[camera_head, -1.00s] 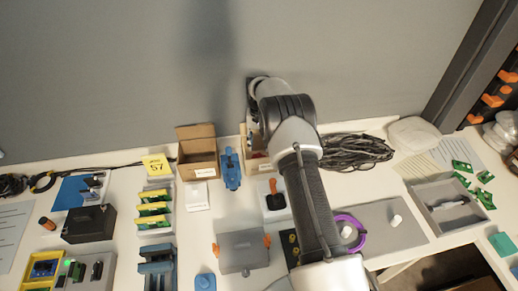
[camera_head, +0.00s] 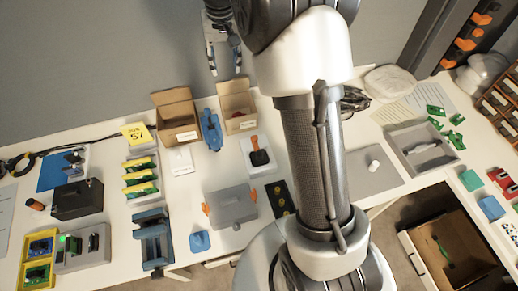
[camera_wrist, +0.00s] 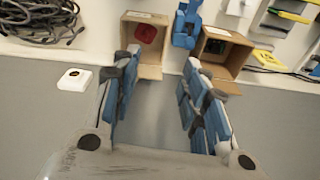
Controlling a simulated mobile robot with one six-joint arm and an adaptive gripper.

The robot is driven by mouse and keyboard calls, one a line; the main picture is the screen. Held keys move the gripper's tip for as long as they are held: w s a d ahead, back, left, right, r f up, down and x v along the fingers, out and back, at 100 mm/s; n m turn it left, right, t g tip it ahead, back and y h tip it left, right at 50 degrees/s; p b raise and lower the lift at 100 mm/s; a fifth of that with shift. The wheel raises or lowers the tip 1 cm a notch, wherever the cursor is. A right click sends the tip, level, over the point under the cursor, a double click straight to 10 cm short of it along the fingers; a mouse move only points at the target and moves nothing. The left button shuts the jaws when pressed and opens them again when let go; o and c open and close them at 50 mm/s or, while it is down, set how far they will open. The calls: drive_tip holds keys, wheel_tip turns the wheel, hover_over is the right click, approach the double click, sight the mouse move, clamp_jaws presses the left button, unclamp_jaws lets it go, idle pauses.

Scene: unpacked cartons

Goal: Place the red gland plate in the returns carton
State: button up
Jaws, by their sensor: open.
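A red piece, which looks like the red gland plate (camera_wrist: 145,33), lies inside an open cardboard carton (camera_wrist: 158,71) at the upper left in the wrist view. In the head view this is the right-hand carton (camera_head: 235,89); its inside shows little there. A second open carton (camera_head: 173,97) stands to its left, and in the wrist view (camera_wrist: 235,38) it holds something dark. Both have white labels too small to read. My gripper (camera_head: 225,72) is open and empty, raised near the wall behind the cartons. In the wrist view its blue fingers (camera_wrist: 160,95) are spread apart, with nothing between them.
A blue clamp-like tool (camera_head: 211,128) stands between the cartons. Black cable coils (camera_wrist: 40,20) lie beside the red piece's carton. A grey case (camera_head: 231,207) sits in front. A large box (camera_head: 455,250) stands below, right.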

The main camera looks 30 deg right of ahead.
drive_tip(key=s+a+r+n+t, duration=0.1)
drive_tip(key=s+a+r, duration=0.3)
drive_tip(key=s, duration=0.5)
drive_tip(key=s+a+r+n+t, duration=0.1)
drive_tip(key=s+r, duration=0.5)
drive_tip(key=s, duration=0.3)
drive_tip(key=s+a+f, duration=0.1)
drive_tip(key=s+f, duration=0.1)
drive_tip(key=s, duration=0.6)
drive_tip(key=s+a+f+n+t, duration=0.1)
drive_tip(key=s+f, duration=0.1)
drive_tip(key=s, duration=0.6)
drive_tip(key=shift+s+a, duration=0.25)
drive_tip(key=shift+a, duration=0.1)
